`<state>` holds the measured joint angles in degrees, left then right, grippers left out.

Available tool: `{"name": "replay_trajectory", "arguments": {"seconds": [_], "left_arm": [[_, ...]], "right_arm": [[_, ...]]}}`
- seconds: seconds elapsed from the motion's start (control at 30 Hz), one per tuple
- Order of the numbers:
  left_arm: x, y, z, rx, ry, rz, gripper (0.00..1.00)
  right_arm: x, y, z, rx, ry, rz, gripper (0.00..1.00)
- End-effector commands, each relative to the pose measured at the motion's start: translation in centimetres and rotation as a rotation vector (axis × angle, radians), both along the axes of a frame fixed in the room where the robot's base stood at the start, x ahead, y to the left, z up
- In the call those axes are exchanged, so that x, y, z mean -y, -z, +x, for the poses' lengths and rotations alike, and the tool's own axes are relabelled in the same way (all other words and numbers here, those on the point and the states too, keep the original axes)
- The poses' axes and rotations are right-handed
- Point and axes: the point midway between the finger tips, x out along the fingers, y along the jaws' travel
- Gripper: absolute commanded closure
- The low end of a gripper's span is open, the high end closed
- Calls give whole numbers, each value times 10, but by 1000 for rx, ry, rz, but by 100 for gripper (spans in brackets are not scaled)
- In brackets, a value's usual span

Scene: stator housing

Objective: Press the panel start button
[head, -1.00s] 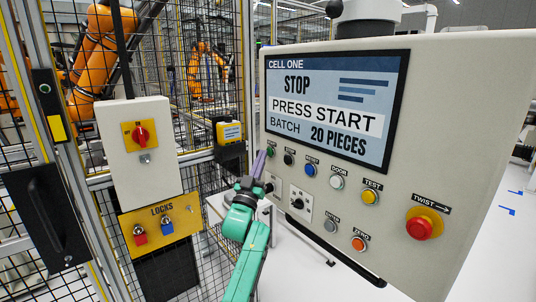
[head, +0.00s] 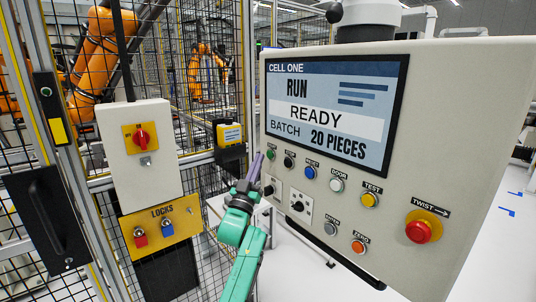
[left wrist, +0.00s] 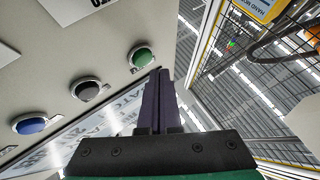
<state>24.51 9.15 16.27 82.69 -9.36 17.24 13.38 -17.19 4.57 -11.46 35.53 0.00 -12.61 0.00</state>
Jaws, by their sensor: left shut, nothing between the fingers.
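The control panel (head: 455,130) stands at the right in the head view. Its screen (head: 333,107) reads CELL ONE, RUN, READY, BATCH 20 PIECES. The green button (head: 271,154) sits at the left end of the upper button row; it also shows in the left wrist view (left wrist: 141,57). My left gripper (head: 259,157) is shut and empty, its purple fingers just left of the green button in the head view. In the left wrist view the fingertips (left wrist: 160,72) are close to the green button, with a small gap seeming to show. My right gripper is not in view.
Black (head: 290,161), blue (head: 310,171), white (head: 336,183) and yellow (head: 370,199) buttons continue the row. A red twist stop (head: 419,230) is at the right. A lock box (head: 139,150) and mesh fence stand at the left.

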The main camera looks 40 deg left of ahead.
Motion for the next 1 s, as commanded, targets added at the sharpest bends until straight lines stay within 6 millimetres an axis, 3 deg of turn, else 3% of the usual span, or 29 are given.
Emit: {"name": "replay_trajectory", "arguments": {"seconds": [0.27, 0.7, 1.0], "left_arm": [[-2, -1, -5, -1, -1, 1, 100], [-17, -1, -55, -1, -1, 1, 100], [-17, 0, -58, 1, 0, 0, 100]], "right_arm": [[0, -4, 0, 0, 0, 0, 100], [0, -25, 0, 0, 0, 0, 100], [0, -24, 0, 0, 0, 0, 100]]}}
